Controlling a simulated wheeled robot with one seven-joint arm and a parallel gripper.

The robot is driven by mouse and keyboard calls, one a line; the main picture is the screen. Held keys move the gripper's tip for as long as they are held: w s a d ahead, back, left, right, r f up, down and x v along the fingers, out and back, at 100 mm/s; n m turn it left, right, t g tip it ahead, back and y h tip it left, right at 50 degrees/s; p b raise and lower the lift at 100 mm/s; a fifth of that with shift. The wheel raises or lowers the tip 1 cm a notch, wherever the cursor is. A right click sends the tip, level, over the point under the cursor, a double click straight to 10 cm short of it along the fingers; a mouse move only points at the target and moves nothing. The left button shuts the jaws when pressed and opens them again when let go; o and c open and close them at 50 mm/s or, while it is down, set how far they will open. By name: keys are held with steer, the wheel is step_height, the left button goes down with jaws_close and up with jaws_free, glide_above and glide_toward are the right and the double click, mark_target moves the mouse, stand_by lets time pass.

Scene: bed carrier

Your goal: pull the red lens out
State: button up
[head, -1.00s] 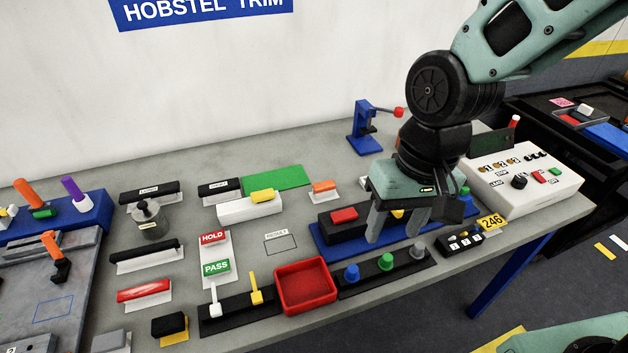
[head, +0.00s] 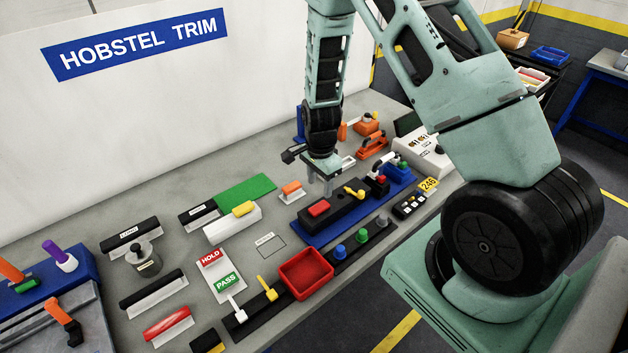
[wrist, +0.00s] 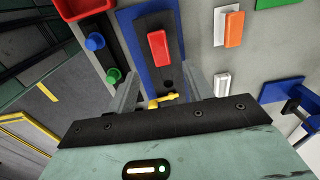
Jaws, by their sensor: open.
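The red lens (head: 319,208) is a small red block with rounded edges, seated on a long black housing (head: 340,211) on the blue board. In the wrist view the red lens (wrist: 158,48) lies upper centre, beyond my fingertips. My gripper (head: 321,188) points down near the housing, beside the red lens, with its fingers apart and nothing visible between the tips. In the wrist view the gripper (wrist: 163,88) has one finger on each side of the housing's lower part in the picture. A yellow lever (wrist: 164,101) shows close to the gripper. The fingers' height above the housing is hard to judge.
A red tray (head: 306,275) and a black strip with blue (head: 340,251), green and grey knobs are in front. An orange-topped piece (head: 291,190) is left of the gripper. A white control box (head: 425,150) stands at right. Some grey bench is clear around the label outline.

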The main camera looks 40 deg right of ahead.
mark_target(319, 207)
steer(key=shift+f+b, duration=2.85)
steer(key=shift+f, duration=1.3)
jaws_close()
steer(key=shift+r+p, duration=0.35)
steer(key=shift+r, duration=0.1)
steer(key=shift+r+p, duration=1.3)
steer(key=shift+r, duration=0.55)
